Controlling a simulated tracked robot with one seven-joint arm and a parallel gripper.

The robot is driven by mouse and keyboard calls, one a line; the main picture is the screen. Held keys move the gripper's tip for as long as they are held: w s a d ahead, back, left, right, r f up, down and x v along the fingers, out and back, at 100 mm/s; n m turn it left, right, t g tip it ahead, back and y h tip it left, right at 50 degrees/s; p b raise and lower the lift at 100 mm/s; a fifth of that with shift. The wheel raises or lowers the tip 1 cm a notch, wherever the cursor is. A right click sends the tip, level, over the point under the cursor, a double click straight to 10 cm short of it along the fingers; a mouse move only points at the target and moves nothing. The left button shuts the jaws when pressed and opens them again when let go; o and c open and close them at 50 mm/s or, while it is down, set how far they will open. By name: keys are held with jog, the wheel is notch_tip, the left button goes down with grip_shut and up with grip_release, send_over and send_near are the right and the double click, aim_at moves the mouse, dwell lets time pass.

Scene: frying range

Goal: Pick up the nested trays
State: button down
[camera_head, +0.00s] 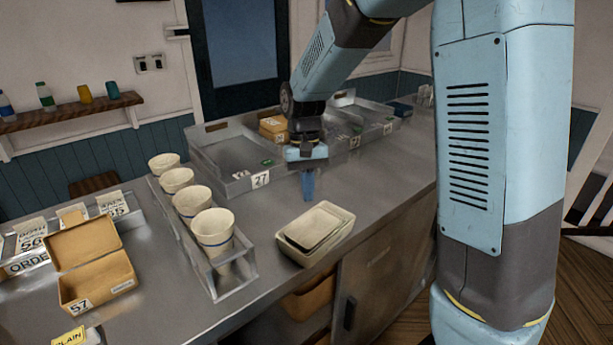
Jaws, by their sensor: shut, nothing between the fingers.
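The nested trays (335,246) are cream-coloured, shallow and rectangular, one set inside another. They sit near the front edge of the steel counter, right of the cup rack. My gripper (308,186) points down over the counter, behind the trays and apart from them. Its blue fingers are together with nothing between them. The trays' upper side is in plain view; their underside is hidden.
A rack (235,278) holds several cream cups (213,226). Metal bins (225,160) labelled with numbers stand behind my gripper. An open brown box (90,290) marked 57 stands at left. The counter (375,195) right of the trays is clear.

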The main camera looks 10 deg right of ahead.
aim_at(312, 211)
jog(key=shift+s+d+f, duration=0.1)
jog(key=shift+s, duration=0.65)
jog(key=shift+s+d, duration=0.2)
jog(key=shift+s, duration=1.05)
jog(key=shift+w, duration=0.1)
